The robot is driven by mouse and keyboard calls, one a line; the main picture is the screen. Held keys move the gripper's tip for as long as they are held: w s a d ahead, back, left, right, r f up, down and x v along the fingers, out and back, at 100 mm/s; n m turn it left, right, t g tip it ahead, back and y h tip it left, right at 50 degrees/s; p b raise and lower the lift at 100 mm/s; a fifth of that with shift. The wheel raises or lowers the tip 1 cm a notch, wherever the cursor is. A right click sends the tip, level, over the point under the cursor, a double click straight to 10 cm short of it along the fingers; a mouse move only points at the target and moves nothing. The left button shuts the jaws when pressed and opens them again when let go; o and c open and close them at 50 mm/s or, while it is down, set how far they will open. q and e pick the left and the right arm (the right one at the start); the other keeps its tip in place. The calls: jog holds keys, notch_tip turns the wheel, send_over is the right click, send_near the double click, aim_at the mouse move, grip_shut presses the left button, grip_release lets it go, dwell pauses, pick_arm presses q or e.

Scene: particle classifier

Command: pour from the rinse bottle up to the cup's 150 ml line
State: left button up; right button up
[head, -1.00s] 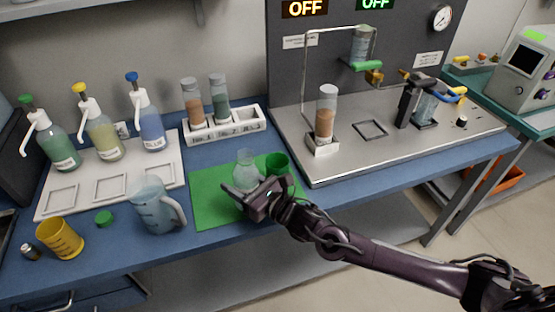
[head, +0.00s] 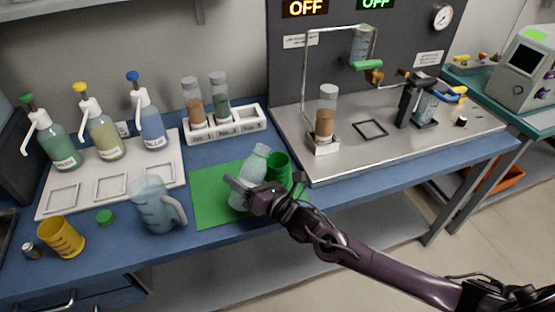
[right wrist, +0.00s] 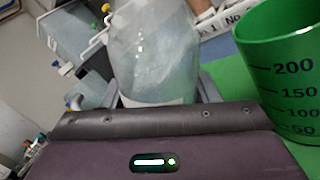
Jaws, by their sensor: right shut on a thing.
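My right gripper (head: 245,191) is shut on the rinse bottle (head: 256,163), a clear, pale bluish bottle. It leans to the right, its top near the green cup (head: 280,167). The bottle also shows between the fingers in the right wrist view (right wrist: 153,50). The green cup in that view (right wrist: 285,60) carries black marks from 50 to 200, including 150. It stands upright on the green mat (head: 210,196), right beside the bottle. The liquid level inside the cup is hidden, and I see no clear stream. My left gripper is not in view.
A clear jug (head: 155,207) and a yellow cup (head: 62,238) stand to the left. Several pump bottles stand on a white tray (head: 80,202) behind them. A white tube rack (head: 240,124) is behind the mat. A steel platform (head: 440,135) lies to the right.

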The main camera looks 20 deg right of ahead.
jog(key=shift+m, duration=0.9)
jog(key=shift+a+f+m, duration=0.15)
jog(key=shift+m, duration=0.35)
jog(key=shift+s+a+r+m+t+h+p, duration=0.1)
jog(key=shift+a+r+m+t+p, duration=0.2)
jog(key=shift+m, duration=0.35)
jog(key=shift+s+a+r+m+t+h+p, duration=0.15)
jog(key=shift+r+m+p, duration=0.15)
jog(key=shift+r+m, duration=0.25)
jog(key=shift+s+a+r+m+t+h+p, duration=0.15)
jog(key=shift+r+m+p, duration=0.2)
jog(key=shift+m, duration=0.35)
dwell(0.6)
jog(key=shift+a+m, duration=0.1)
jog(key=shift+m, duration=0.9)
dwell(0.3)
jog(key=shift+w+d+r+m+h+p, duration=0.1)
jog(key=shift+d+r+m+h+p, duration=0.1)
jog(key=shift+r+m+p, duration=0.35)
jog(key=shift+w+d+r+m+h+p, duration=0.15)
jog(key=shift+r+m+p, duration=0.25)
jog(key=shift+m, duration=0.25)
dwell(1.6)
